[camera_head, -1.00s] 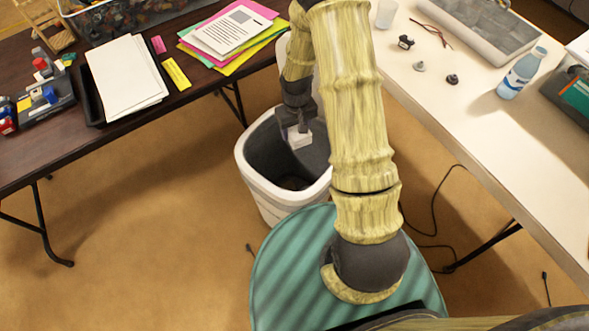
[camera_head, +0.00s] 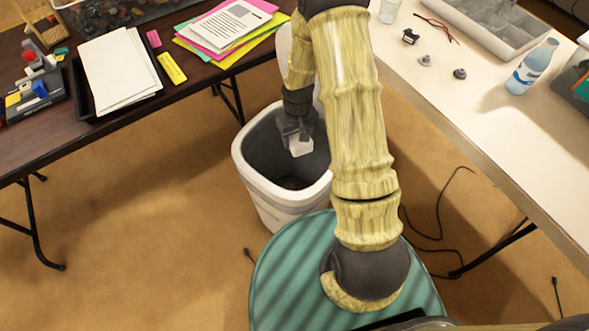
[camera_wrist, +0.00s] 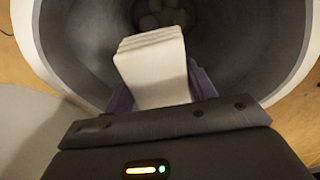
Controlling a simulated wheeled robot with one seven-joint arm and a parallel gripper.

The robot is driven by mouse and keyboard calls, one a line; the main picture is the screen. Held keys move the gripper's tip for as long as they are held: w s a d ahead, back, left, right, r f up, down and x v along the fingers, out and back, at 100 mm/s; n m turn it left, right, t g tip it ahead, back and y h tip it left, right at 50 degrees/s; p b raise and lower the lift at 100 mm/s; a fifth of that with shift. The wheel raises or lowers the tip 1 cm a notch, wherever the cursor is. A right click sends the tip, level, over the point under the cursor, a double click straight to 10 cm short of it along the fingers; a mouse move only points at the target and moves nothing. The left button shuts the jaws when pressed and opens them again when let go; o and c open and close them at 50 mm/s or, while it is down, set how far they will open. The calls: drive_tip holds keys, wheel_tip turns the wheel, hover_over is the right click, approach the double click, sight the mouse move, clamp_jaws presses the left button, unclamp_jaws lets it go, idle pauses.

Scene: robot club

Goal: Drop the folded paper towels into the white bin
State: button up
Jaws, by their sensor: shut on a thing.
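The folded paper towels (camera_wrist: 153,68) are a white layered stack in my gripper, seen from close up in the wrist view. In the head view they show as a small white block (camera_head: 299,147). My gripper (camera_head: 297,138) is shut on them and points down at the mouth of the white bin (camera_head: 283,192). The bin is white outside with a dark grey inside. In the wrist view its rim (camera_wrist: 292,88) curves around the towels, and rounded dark things lie at its bottom. Part of the bin's far rim is hidden behind my arm.
A dark table (camera_head: 40,141) on the left holds paper trays, coloured sheets and small tools. A white table (camera_head: 470,130) on the right holds a bottle (camera_head: 531,68), a grey case and small parts. A black cable (camera_head: 440,215) lies on the floor.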

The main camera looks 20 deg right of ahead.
drive_tip(key=o, duration=1)
drive_tip(key=shift+a, duration=0.15)
drive_tip(key=shift+o, duration=0.2)
wheel_tip(320, 180, up, 18)
drive_tip(key=p, duration=0.3)
drive_tip(key=shift+f, duration=0.25)
